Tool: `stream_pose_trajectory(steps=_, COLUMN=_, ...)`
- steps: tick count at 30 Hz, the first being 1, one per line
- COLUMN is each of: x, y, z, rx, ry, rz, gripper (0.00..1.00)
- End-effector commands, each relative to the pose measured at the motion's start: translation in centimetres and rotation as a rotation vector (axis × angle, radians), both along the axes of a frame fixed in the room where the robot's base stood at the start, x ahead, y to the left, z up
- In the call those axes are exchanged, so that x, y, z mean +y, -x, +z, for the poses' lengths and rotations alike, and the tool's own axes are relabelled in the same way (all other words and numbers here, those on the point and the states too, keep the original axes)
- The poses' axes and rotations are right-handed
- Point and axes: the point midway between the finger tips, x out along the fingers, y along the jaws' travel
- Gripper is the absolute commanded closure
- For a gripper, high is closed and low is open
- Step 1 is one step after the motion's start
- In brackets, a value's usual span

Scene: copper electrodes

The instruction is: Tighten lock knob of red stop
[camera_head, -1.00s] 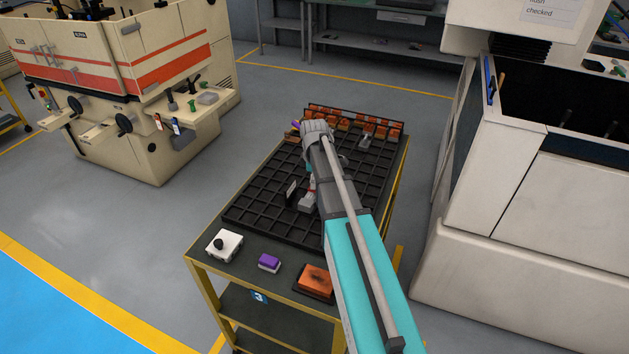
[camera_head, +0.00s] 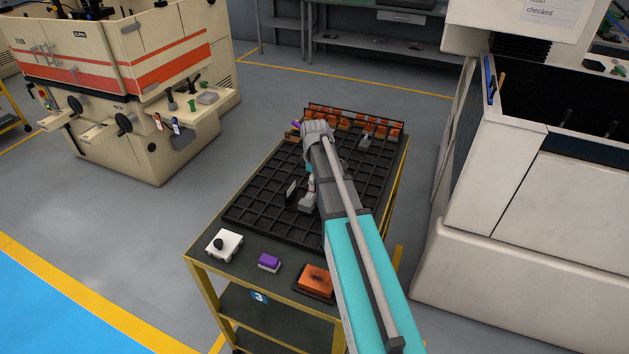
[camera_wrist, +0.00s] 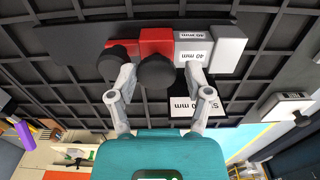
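In the wrist view the red stop (camera_wrist: 155,40) stands at the top middle on the black grid tray. A round black knob (camera_wrist: 157,73) sits at the front of the red stop. A second black knob (camera_wrist: 114,62) is to its left, close to the left finger. My gripper (camera_wrist: 160,78) has its two grey fingers apart, one on each side of the red stop's knob. A gap shows on the right side; on the left I cannot tell whether the finger touches. In the head view my arm hides most of the gripper and the stop.
Blocks marked 40 mm (camera_wrist: 194,50) stand right of the red stop, with a printed label (camera_wrist: 183,107) below. On the cart's near end are a white box with a black knob (camera_head: 230,243), a purple block (camera_head: 269,262) and a copper piece (camera_head: 315,278). Copper pieces (camera_head: 345,121) line the tray's far end.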

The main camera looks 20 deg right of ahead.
Motion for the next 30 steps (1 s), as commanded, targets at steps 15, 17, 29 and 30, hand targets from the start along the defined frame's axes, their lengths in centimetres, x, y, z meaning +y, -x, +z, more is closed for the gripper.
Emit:
stream_pose_trajectory(steps=15, x=0.0, y=-0.3, z=0.5, rx=-0.006, ry=0.0, rz=0.003, gripper=0.21)
stream_pose_trajectory(steps=17, x=0.0, y=-0.3, z=0.9, rx=-0.006, ry=0.0, rz=0.003, gripper=0.21)
stream_pose_trajectory(steps=29, x=0.0, y=-0.3, z=3.8, rx=-0.006, ry=-0.001, rz=0.004, gripper=0.21)
stream_pose_trajectory(steps=30, x=0.0, y=-0.3, z=4.0, rx=-0.006, ry=-0.001, rz=0.004, gripper=0.21)
